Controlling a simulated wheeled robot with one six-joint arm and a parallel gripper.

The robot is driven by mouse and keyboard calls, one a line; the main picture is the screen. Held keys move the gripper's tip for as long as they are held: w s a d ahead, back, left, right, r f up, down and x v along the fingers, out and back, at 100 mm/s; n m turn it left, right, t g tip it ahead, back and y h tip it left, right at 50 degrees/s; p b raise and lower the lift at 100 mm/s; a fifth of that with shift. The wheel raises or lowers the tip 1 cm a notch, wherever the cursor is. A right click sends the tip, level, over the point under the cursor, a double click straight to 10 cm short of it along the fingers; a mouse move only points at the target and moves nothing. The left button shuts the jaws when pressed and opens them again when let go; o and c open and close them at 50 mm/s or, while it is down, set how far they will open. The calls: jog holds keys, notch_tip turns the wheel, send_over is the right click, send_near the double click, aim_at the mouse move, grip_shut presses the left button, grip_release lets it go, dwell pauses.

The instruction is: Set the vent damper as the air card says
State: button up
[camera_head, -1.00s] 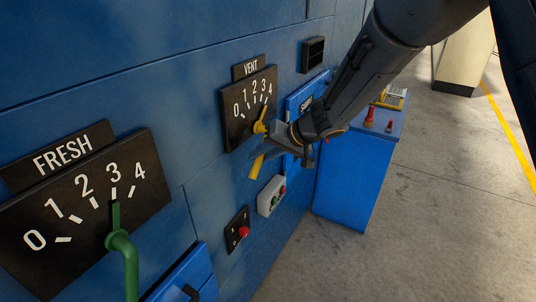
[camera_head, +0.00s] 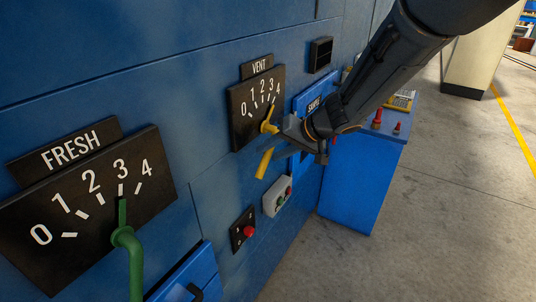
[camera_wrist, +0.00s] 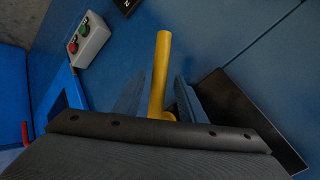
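The black VENT dial (camera_head: 240,125) is on the blue wall, with marks 0 to 4. The yellow vent lever (camera_head: 264,163) slants down to the left, and its pointer end is up near the 3 and 4 marks; the exact mark is hard to tell. My gripper (camera_head: 283,150) is at the lever and partly hides its middle. In the wrist view the lever (camera_wrist: 161,70) stands between the two fingers of my gripper (camera_wrist: 158,95), with small gaps seen on both sides. I cannot pick out a readable air card.
The FRESH dial (camera_head: 85,205) is at the left, its green lever (camera_head: 129,245) pointing at 3. Below VENT are a switch plate with a red knob (camera_head: 249,232) and a grey button box (camera_head: 279,195). A blue cabinet (camera_head: 360,180) stands right; the floor beyond is clear.

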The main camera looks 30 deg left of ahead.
jog(key=v, duration=0.5)
jog(key=shift+d+r+b, duration=0.2)
jog(key=shift+r+b, duration=0.05)
jog(key=shift+b, duration=0.15)
